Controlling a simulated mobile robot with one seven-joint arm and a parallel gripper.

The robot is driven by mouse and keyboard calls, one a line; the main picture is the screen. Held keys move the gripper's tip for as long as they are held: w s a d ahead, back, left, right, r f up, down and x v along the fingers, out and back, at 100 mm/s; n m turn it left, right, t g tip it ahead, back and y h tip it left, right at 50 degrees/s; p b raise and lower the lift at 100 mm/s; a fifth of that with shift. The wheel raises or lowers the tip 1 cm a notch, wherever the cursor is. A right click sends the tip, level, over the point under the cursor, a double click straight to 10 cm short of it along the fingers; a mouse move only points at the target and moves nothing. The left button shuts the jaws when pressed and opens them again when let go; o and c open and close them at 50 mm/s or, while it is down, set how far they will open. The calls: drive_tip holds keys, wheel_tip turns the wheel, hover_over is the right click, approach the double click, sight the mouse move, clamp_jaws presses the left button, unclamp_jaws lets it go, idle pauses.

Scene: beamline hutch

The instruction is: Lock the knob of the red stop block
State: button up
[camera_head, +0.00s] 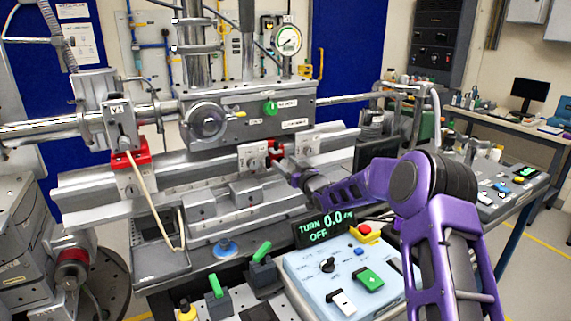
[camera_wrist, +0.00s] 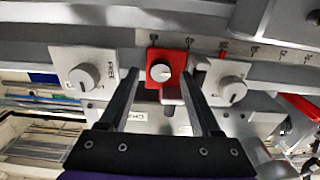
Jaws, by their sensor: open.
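Whether the knob is locked cannot be told. My gripper (camera_wrist: 163,80) is open, one finger on either side of the block and knob. I cannot tell whether either finger touches. In the head view a small part of the red block (camera_head: 274,147) shows between two grey blocks, beyond the end of my purple arm.
In the wrist view a pale block with a knob stands left (camera_wrist: 84,76) and another right (camera_wrist: 231,89), close to the fingers. A red clamp (camera_head: 131,152) sits further left on the rail. A blue control panel (camera_head: 345,275) and green-handled levers stand in front.

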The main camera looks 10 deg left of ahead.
drive_tip(key=shift+w+a, duration=0.2)
clamp_jaws()
idle(0.3)
